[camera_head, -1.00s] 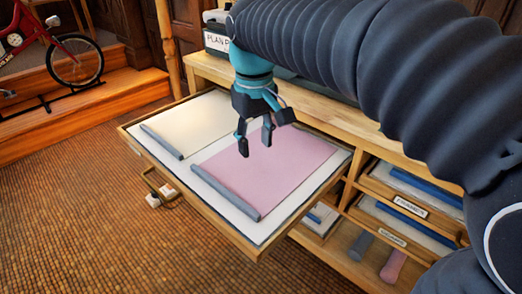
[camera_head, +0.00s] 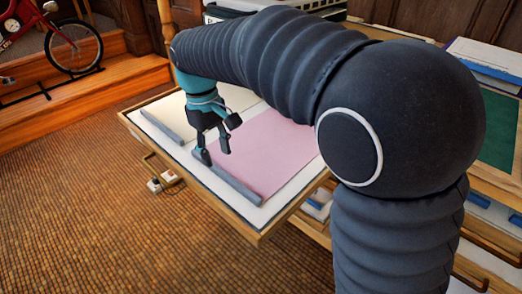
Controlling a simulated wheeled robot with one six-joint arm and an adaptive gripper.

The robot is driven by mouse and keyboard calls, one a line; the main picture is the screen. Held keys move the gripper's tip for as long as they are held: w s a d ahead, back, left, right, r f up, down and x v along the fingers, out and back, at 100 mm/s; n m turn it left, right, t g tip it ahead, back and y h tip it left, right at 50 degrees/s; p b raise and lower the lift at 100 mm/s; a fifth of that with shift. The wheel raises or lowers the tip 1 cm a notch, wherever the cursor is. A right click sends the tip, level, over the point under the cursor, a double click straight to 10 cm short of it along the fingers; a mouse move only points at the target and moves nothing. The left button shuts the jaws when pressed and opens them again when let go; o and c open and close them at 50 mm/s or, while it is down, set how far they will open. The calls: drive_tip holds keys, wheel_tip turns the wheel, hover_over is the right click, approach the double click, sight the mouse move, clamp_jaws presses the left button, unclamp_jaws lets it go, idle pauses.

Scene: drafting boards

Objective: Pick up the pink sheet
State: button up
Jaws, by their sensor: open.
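The pink sheet (camera_head: 268,147) lies flat in the pulled-out drawer (camera_head: 262,234), with a grey bar (camera_head: 228,176) along its front left edge. My gripper (camera_head: 214,157) is open, with its fingers pointing down at the upper left end of that grey bar. One finger looks to be at the bar and the other over the pink sheet. I cannot tell whether either touches. The right part of the pink sheet is hidden behind my arm.
A cream sheet (camera_head: 218,98) with its own grey bar (camera_head: 163,127) lies to the left in the same drawer. A small white object (camera_head: 154,185) is by the drawer's front. A red bicycle (camera_head: 62,40) stands on wooden steps at the far left. Floor in front is clear.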

sight(222, 172)
drive_tip(key=shift+s+d+f, duration=0.1)
drive_tip(key=shift+d+f, duration=0.05)
drive_tip(key=shift+f, duration=0.8)
drive_tip(key=shift+s+d+f, duration=0.1)
drive_tip(key=shift+d+f, duration=0.1)
drive_tip(key=shift+f, duration=0.7)
drive_tip(key=shift+d+f, duration=0.15)
drive_tip(key=shift+f, duration=0.8)
drive_tip(key=shift+c, duration=0.3)
clamp_jaws()
